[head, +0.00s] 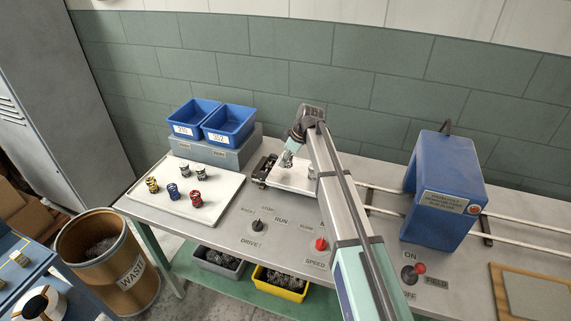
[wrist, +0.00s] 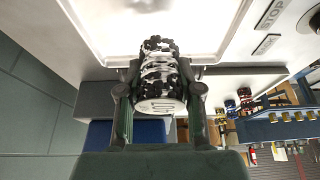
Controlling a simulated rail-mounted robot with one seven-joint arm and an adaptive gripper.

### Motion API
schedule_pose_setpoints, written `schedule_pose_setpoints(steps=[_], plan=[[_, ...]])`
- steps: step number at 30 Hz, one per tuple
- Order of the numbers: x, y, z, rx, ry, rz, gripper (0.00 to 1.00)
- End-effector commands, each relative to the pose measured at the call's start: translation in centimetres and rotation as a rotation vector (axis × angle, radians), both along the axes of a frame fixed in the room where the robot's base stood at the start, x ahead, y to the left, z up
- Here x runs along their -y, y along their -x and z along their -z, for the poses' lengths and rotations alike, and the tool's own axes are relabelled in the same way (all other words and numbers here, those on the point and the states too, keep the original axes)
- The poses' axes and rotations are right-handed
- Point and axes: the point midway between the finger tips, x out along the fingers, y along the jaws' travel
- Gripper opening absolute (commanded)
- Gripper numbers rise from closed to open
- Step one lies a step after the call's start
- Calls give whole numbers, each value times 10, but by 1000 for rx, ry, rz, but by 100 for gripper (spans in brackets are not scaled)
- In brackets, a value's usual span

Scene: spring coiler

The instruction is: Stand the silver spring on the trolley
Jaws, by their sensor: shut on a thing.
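The silver spring (wrist: 158,70) is between the fingers of my gripper (wrist: 160,88) in the wrist view, with dark gaps between its coils and a pale round end facing the camera. My gripper (head: 287,158) is shut on it at the left end of the trolley (head: 283,182), a pale tray on rails. In the wrist view the trolley's white bed (wrist: 95,22) lies just beyond the spring; I cannot tell whether they touch. A small dark-and-silver piece (head: 311,172) shows on the trolley beside my arm, partly hidden.
Knobs (head: 258,225) line the bench front. A blue machine (head: 443,185) straddles the rails at right.

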Motion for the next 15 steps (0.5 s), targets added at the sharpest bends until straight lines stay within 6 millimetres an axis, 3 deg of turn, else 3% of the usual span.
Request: schedule_pose_setpoints(steps=[6, 15], plan=[[0, 0, 26, -1, 0, 1, 0], [0, 0, 29, 0, 0, 0, 0]])
